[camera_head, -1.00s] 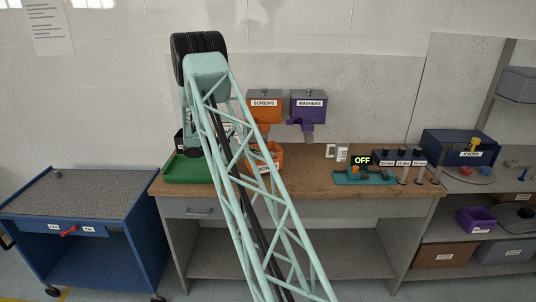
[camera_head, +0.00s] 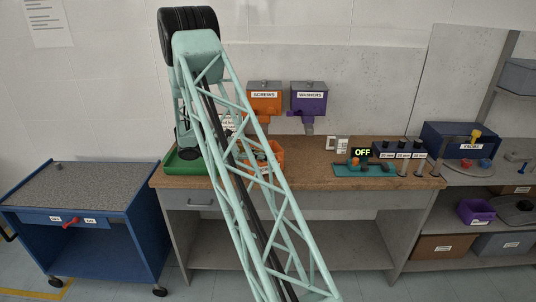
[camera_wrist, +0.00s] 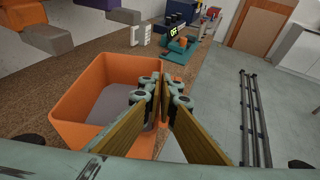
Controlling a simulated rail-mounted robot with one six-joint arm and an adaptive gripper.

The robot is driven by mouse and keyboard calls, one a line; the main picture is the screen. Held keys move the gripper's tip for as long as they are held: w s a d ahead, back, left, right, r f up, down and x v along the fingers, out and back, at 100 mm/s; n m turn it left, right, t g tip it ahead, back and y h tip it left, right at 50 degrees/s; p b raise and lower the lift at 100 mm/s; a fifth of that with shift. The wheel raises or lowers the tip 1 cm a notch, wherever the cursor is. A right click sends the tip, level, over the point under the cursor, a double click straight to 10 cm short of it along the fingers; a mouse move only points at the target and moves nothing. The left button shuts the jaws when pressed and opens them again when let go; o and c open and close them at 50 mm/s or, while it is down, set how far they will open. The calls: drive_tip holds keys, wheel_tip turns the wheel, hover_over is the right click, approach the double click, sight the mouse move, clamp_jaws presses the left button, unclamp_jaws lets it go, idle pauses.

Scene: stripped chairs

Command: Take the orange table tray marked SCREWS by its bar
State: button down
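The orange table tray (camera_wrist: 88,77) stands on the brown worktop, with a grey floor inside. In the head view the tray (camera_head: 276,152) is partly hidden behind my lattice arm, and its label cannot be read. Orange wall shows between and beyond the fingers. I cannot make out the bar clearly or tell whether the fingers touch it.
An orange dispenser (camera_head: 264,100) marked SCREWS and a purple one (camera_head: 309,101) marked WASHERS hang on the wall behind. A green tray (camera_head: 184,165) is at the worktop's left end. A teal fixture (camera_head: 364,170) with an OFF display stands to the right.

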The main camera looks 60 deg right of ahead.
drive_tip(key=shift+s+a+r, duration=0.1)
drive_tip(key=shift+s+a, duration=0.4)
drive_tip(key=shift+a, duration=0.25)
drive_tip(key=shift+s+a+f, duration=0.1)
drive_tip(key=shift+s+a, duration=0.35)
drive_tip(key=shift+a, duration=0.25)
drive_tip(key=shift+s+a+r, duration=0.1)
drive_tip(key=shift+s+a, duration=0.4)
drive_tip(key=shift+a, duration=0.25)
drive_tip(key=shift+s+a, duration=0.15)
drive_tip(key=shift+a, duration=0.05)
